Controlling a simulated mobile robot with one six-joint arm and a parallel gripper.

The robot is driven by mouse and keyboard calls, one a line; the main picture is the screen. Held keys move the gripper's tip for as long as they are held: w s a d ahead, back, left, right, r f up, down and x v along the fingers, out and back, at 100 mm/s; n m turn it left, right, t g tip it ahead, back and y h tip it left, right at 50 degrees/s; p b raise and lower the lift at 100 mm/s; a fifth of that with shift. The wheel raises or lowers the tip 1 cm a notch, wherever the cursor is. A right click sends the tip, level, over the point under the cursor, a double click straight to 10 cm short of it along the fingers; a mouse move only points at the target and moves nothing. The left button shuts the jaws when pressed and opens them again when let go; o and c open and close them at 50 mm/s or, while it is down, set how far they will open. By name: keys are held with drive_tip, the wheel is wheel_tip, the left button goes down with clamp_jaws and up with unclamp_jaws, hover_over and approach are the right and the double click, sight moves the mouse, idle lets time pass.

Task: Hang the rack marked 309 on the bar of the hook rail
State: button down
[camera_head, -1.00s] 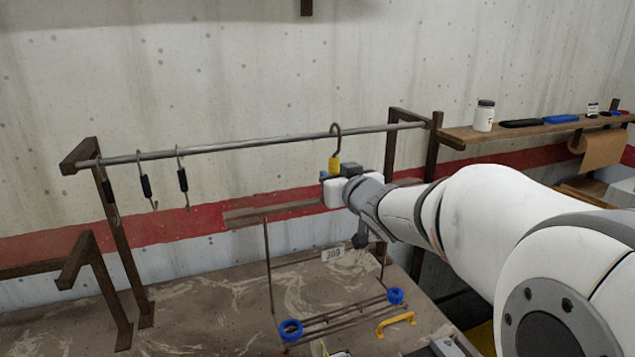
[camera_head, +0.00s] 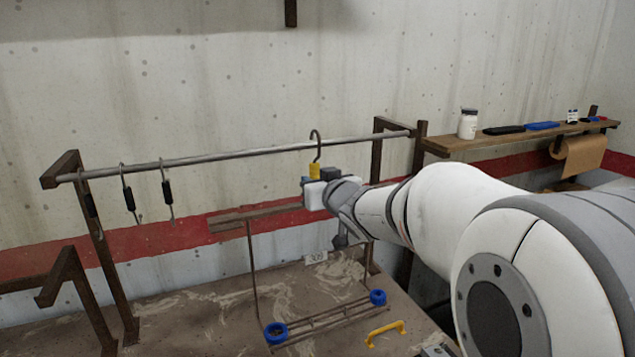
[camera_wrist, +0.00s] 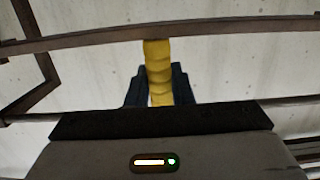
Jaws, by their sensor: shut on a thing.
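The rack marked 309 has a dark hook (camera_head: 317,143) on top, a yellow grip (camera_head: 314,171), a brown crossbar (camera_head: 235,221), a pale 309 tag (camera_head: 316,257) and a lower wire frame with two blue rings (camera_head: 276,332). My gripper (camera_head: 308,184) is shut on the yellow grip, which shows between the dark fingers in the wrist view (camera_wrist: 158,75). The hook rail's grey bar (camera_head: 230,156) runs behind or through the hook. The hook's top shows above the bar. I cannot tell whether it is around the bar or in front of it.
Several small black-sleeved hooks (camera_head: 129,198) hang at the bar's left end. A shelf (camera_head: 460,142) with a white jar (camera_head: 468,124) and blue and black items is at right. A yellow handle (camera_head: 385,333) lies on the table near the rack. The bar between is clear.

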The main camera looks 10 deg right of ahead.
drive_tip(key=shift+w+r, duration=0.15)
drive_tip(key=shift+w, duration=0.05)
idle(0.4)
drive_tip(key=shift+x, duration=1.1)
drive_tip(key=shift+w+a+r, duration=0.1)
drive_tip(key=shift+r, duration=0.05)
drive_tip(key=shift+x, duration=0.9)
